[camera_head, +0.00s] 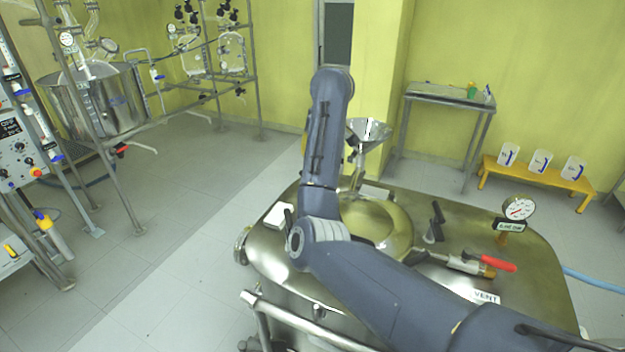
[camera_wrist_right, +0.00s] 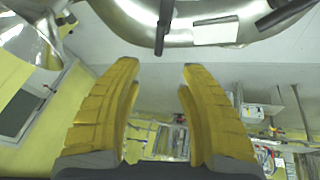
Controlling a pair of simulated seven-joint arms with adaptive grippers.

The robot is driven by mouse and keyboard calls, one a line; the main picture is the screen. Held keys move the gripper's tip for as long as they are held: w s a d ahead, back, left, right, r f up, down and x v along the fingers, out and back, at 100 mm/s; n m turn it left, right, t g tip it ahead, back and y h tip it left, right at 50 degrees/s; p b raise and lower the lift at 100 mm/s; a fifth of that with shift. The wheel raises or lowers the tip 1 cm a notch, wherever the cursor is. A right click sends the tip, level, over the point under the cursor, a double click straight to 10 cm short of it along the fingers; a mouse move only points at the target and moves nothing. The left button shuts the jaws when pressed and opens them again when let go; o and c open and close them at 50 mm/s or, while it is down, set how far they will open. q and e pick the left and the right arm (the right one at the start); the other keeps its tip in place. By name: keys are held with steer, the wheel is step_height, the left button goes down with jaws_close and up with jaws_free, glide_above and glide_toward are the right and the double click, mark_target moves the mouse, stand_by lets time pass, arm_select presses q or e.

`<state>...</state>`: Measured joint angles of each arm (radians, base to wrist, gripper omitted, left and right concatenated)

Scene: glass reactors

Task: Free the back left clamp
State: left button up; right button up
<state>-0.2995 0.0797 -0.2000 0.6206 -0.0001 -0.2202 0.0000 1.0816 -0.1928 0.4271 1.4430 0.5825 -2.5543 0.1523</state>
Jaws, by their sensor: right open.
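The steel reactor lid (camera_head: 285,262) with its round domed hatch (camera_head: 398,228) fills the lower middle of the head view. My right arm lies across it and hides part of the hatch and its back left edge, so I cannot make out the back left clamp there. A black upright handle (camera_head: 437,218) stands at the hatch's right. In the right wrist view my right gripper (camera_wrist_right: 160,78) is open and empty, its yellow fingers apart. Beyond the fingertips are a curved steel rim (camera_wrist_right: 190,34) and a dark rod (camera_wrist_right: 164,22); I cannot tell whether that is the clamp. My left gripper is not in view.
A steel funnel (camera_head: 368,130) stands behind the hatch. A pressure gauge (camera_head: 518,208) and a red-handled valve (camera_head: 498,262) are on the lid's right.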

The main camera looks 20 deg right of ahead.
steer(key=x, duration=1.7)
steer(key=shift+o, duration=0.2)
jaws_close()
steer(key=shift+s, duration=0.1)
